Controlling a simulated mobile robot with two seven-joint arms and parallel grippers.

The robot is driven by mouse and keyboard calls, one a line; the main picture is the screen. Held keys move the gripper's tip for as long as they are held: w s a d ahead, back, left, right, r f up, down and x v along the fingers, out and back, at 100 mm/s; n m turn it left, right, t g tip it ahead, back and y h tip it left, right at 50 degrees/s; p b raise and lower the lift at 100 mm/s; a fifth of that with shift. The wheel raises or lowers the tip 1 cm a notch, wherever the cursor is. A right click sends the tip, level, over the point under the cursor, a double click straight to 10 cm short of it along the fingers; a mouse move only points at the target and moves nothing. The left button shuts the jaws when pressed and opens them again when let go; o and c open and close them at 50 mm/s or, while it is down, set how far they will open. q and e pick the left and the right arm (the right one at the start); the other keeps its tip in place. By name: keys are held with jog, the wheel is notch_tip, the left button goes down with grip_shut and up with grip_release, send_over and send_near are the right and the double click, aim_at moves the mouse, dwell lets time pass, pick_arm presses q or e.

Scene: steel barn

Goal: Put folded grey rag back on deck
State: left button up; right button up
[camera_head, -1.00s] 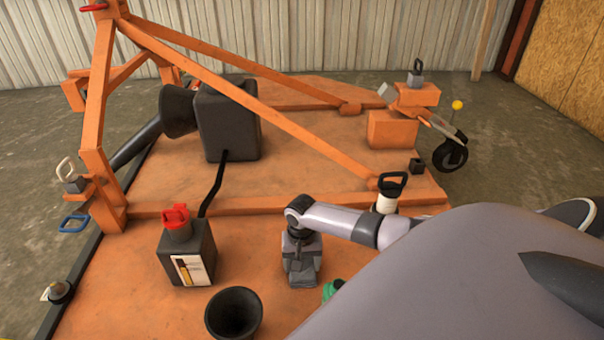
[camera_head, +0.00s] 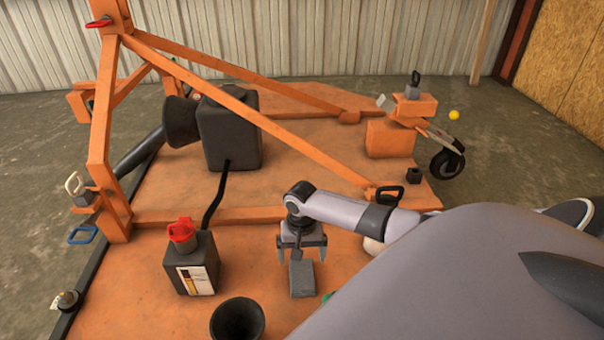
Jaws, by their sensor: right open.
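The folded grey rag (camera_head: 302,279) is a small grey block shape lying on the orange deck (camera_head: 150,318). My right gripper (camera_head: 301,258) is just behind and above the rag in the head view. Its two fingers are spread apart, with the rag in front of and below them; it looks empty. My left gripper is not in the picture.
A dark jug with a red cap (camera_head: 190,262) stands left of the rag. A black funnel (camera_head: 237,320) is at the front. A green item (camera_head: 328,297) is partly hidden by my arm. Orange frame bars (camera_head: 240,105) cross behind.

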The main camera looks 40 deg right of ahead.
jog(key=s+a+r+n+t+y, duration=0.1)
jog(key=a+n, duration=0.1)
jog(key=a, duration=0.4)
jog(key=s+a+r+n+t+y, duration=0.1)
jog(key=a+r+n+t, duration=0.1)
jog(key=a, duration=0.5)
jog(key=s+a+r+n+t+y+p, duration=0.1)
jog(key=s+a+r+n+y, duration=0.1)
jog(key=a, duration=0.5)
jog(key=shift+a+n+t, duration=0.2)
jog(key=shift+n+t, duration=0.2)
jog(key=shift+n, duration=0.2)
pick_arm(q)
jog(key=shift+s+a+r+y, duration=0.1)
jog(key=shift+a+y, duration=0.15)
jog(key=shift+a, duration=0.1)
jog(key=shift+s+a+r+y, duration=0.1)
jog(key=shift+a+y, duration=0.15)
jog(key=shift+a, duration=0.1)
pick_arm(e)
jog(key=s+a+r+n+t+y, duration=0.1)
jog(key=s+a+r+t, duration=0.2)
jog(key=r, duration=0.3)
jog(key=s+a+r+n+t+y, duration=0.1)
jog(key=s+a+r+n+t, duration=0.1)
jog(key=r, duration=0.4)
jog(key=shift+s+a+r+n+t, duration=0.25)
jog(key=shift+s+a+t, duration=0.35)
jog(key=shift+t, duration=0.5)
